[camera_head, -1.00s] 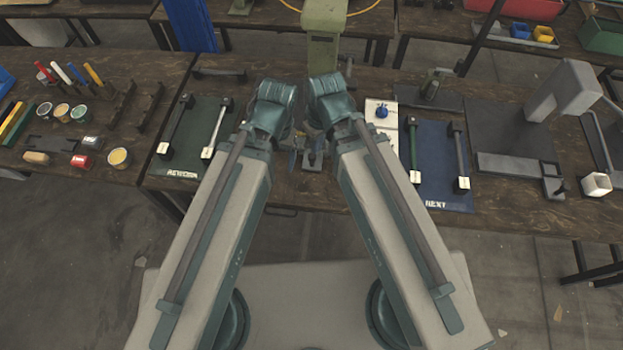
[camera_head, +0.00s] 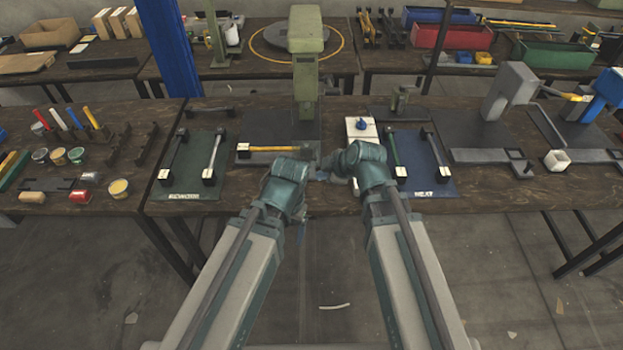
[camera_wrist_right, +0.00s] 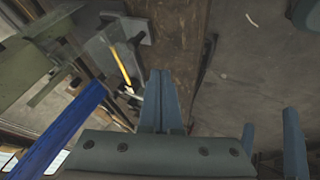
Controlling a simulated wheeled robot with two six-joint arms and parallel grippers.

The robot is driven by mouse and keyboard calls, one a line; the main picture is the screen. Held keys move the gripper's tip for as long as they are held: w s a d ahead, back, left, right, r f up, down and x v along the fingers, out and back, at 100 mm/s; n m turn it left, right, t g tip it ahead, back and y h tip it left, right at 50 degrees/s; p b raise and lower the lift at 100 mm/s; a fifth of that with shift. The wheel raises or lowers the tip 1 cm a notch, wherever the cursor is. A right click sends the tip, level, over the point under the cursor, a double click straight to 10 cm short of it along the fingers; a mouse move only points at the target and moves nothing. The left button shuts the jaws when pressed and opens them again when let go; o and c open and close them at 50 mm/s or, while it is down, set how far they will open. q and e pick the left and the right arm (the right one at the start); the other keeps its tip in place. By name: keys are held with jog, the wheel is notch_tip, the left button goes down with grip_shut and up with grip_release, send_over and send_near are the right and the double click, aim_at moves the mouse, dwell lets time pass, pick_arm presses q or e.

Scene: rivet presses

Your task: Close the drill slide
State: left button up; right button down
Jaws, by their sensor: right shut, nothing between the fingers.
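A green press column (camera_head: 306,85) stands on a dark base plate (camera_head: 262,128) at the middle of the bench. A yellow-handled bar (camera_head: 272,149) lies along the plate's front edge. It also shows in the right wrist view (camera_wrist_right: 121,65). I cannot tell for sure which part is the drill slide. My right gripper (camera_head: 328,174) is at the bench front, right of the yellow handle. Its fingers (camera_wrist_right: 163,90) are together and empty in the wrist view, apart from the handle.
A green mat (camera_head: 192,185) lies left and a blue mat (camera_head: 428,180) right, both with bars. A grey press (camera_head: 512,88) stands right. Paint pots (camera_head: 58,157) stand left.

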jog(key=b+x, duration=0.8)
jog(key=x, duration=0.3)
jog(key=shift+d+b, duration=0.1)
jog(key=shift+b, duration=0.3)
jog(key=w, duration=0.1)
jog(key=w+p, duration=0.1)
jog(key=w, duration=0.1)
jog(key=shift+r, duration=0.4)
jog(key=shift+w, duration=0.35)
jog(key=w, duration=1.5)
jog(key=shift+w, duration=0.25)
jog(key=shift+w+d, duration=0.1)
jog(key=shift+w, duration=0.05)
jog(key=shift+r, duration=0.1)
